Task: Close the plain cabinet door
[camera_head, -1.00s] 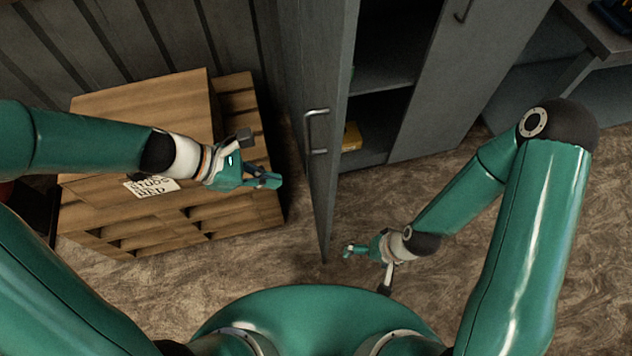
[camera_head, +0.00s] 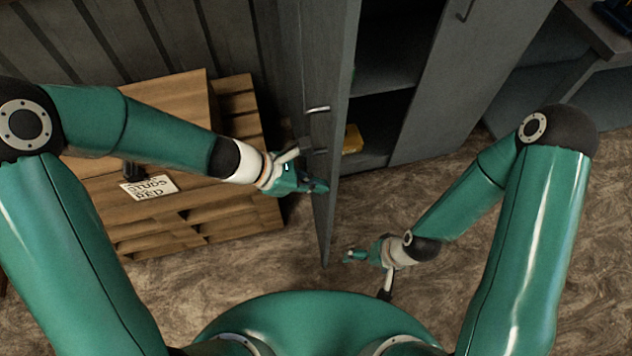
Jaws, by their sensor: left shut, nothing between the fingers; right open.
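The plain grey cabinet door (camera_head: 325,70) stands open, seen nearly edge-on, with a metal handle (camera_head: 318,109) on its left face. The grey cabinet (camera_head: 385,85) behind it shows a dark shelved inside with a yellow item (camera_head: 352,139) low down. My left gripper (camera_head: 318,186) is shut and empty, at the door's left face below the handle; it overlaps the door in the picture, and I cannot tell whether it touches. My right gripper (camera_head: 366,257) is open and empty, low over the floor to the right of the door's near edge.
A wooden crate stack (camera_head: 150,110) with a paper sign (camera_head: 149,187) stands left of the door, under my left arm. The other cabinet door (camera_head: 470,60), with its own handle, is on the right. A workbench (camera_head: 590,40) stands at the far right. Brown floor (camera_head: 480,270) is clear in front.

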